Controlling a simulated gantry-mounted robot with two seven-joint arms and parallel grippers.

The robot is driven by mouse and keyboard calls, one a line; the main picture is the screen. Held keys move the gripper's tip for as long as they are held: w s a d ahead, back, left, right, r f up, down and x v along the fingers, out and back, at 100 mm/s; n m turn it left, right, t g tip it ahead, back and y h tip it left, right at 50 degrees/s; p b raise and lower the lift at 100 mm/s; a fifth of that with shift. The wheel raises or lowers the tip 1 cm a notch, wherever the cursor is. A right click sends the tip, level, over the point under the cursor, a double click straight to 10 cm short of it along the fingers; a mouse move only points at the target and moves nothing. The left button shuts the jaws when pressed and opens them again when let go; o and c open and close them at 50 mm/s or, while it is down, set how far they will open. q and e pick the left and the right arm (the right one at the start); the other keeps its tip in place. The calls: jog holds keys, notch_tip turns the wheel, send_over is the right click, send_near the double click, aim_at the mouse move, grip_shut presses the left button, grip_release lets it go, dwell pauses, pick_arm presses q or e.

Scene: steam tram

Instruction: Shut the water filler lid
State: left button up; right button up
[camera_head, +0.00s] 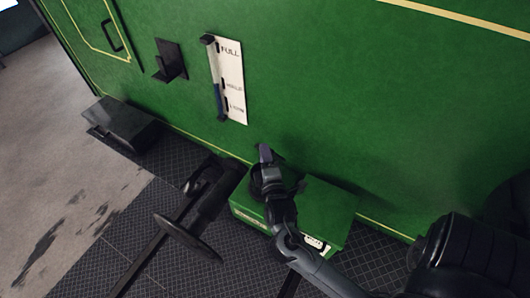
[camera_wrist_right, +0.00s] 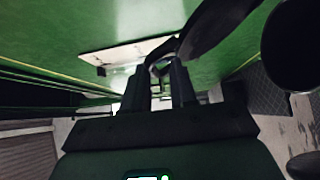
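I cannot pick out the water filler lid for certain. A green box (camera_head: 325,210) with a label on its front stands against the green wall in the head view. My right gripper (camera_head: 265,155) is above the box's left back corner, near the wall, its arm coming from the lower right. In the right wrist view my right gripper (camera_wrist_right: 160,80) shows two dark fingers with a narrow gap. A black curved piece (camera_wrist_right: 215,25) lies just beyond the fingertips. Whether they touch it, or hold anything, I cannot tell. My left gripper cannot be made out.
The green wall (camera_head: 345,100) carries a white level gauge (camera_head: 230,80) and a black bracket (camera_head: 170,62). A dark box (camera_head: 125,122) stands at its foot on the left. A black disc on a bar (camera_head: 188,240) stands left of the green box. The grey ground at left is clear.

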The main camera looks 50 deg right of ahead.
jog(key=shift+o, duration=1.4)
jog(key=shift+s+f, duration=0.1)
jog(key=shift+f, duration=0.1)
jog(key=shift+d, duration=0.1)
jog(key=shift+r, duration=0.25)
jog(key=b+v, duration=0.1)
jog(key=v, duration=0.9)
jog(key=shift+s+a+b, duration=0.25)
jog(key=shift+a+b, duration=0.1)
jog(key=shift+c, duration=0.2)
